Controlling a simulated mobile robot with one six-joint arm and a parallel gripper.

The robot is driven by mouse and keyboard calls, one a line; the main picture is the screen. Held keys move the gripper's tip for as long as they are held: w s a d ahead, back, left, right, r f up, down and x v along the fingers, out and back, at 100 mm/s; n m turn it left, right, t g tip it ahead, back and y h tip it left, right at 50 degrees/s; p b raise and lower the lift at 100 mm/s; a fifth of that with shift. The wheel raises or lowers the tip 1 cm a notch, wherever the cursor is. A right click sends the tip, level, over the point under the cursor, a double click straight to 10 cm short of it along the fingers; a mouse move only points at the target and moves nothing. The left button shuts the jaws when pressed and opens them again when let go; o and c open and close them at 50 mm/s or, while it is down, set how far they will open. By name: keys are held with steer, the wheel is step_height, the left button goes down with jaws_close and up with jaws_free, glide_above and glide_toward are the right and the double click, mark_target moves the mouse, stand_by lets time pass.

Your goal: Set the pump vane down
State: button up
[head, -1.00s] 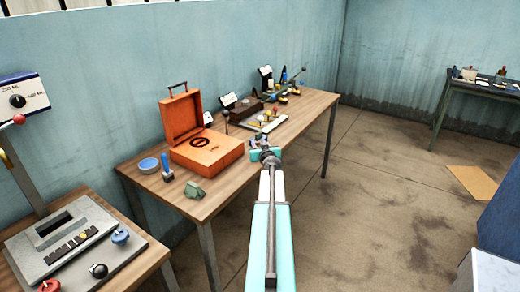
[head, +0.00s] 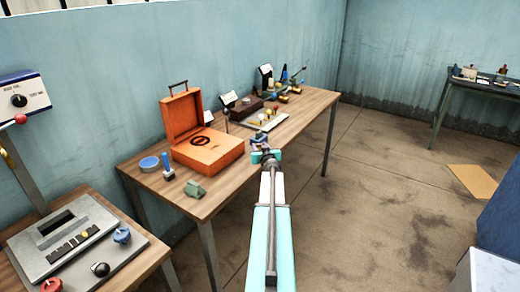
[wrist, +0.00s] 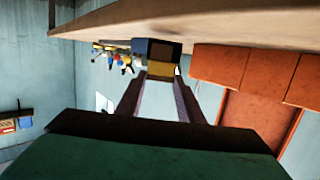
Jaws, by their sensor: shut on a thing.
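My gripper (head: 261,148) is over the long wooden table (head: 229,194), near its front edge and right of the orange case. In the head view the piece is small and partly hidden by the gripper. The tabletop shows close to it in the wrist view, but I cannot tell whether they touch.
The open orange case (head: 209,152) stands left of my gripper. A green block (head: 195,189), a blue-topped tool (head: 168,167) and a blue round dish (head: 149,163) lie nearby. A pale tray (head: 262,121) and several small items are farther back. Bare wood lies along the front edge.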

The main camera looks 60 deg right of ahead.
mark_target(259, 147)
steer(key=shift+f, duration=0.45)
steer(key=shift+f, duration=0.15)
steer(key=o, duration=1.1)
steer(key=shift+r, duration=0.2)
steer(key=shift+b+v, duration=0.55)
steer(key=shift+v, duration=1.05)
steer(key=shift+b+v, duration=1.2)
steer(key=shift+v, duration=3.2)
steer(key=shift+s, duration=0.1)
